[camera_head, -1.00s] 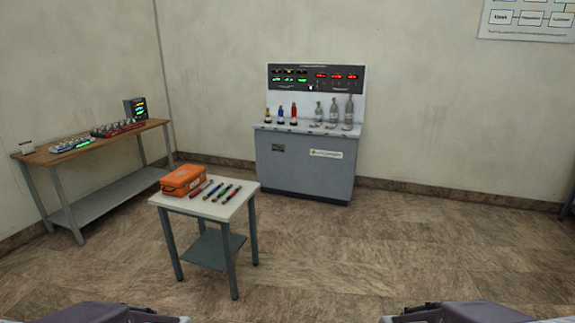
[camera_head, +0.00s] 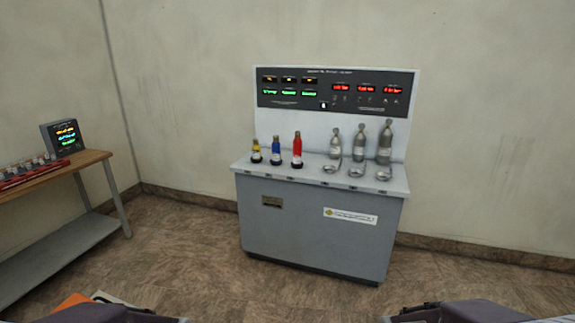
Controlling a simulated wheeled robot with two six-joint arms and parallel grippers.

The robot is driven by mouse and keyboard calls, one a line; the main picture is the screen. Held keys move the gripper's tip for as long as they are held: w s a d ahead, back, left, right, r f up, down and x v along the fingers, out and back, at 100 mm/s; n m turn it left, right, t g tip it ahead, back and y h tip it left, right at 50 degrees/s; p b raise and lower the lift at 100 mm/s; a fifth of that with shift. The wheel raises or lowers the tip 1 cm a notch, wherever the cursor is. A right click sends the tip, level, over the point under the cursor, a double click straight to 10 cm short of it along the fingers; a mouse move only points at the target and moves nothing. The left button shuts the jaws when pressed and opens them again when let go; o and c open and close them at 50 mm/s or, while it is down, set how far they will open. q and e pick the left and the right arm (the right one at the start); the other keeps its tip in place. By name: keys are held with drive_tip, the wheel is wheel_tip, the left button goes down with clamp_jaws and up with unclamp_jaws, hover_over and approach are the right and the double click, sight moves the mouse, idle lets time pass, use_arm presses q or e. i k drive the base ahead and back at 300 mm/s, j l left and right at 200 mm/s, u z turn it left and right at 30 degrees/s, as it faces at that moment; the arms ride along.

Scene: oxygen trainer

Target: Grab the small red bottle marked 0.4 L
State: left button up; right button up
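A red bottle (camera_head: 297,147) stands upright on the top of the grey cabinet (camera_head: 315,228), at the right end of a row of small bottles. A blue bottle (camera_head: 276,148) and a yellow bottle (camera_head: 256,149) stand to its left. The red one is the tallest of these three; its volume mark is too small to read. Parts of my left arm (camera_head: 110,313) and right arm (camera_head: 455,312) show at the bottom edge, far from the bottles. Both grippers' fingertips are out of view.
Grey cylinders (camera_head: 360,143) stand on the cabinet's right half, with ring holders (camera_head: 332,168) in front. A display panel (camera_head: 335,88) rises behind. A wooden bench (camera_head: 85,159) is at left. An orange case (camera_head: 72,301) shows at bottom left. Floor before the cabinet is clear.

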sight(297, 142)
drive_tip(key=i, duration=1.15)
drive_tip(key=i+z, duration=0.1)
drive_tip(key=i, duration=1.05)
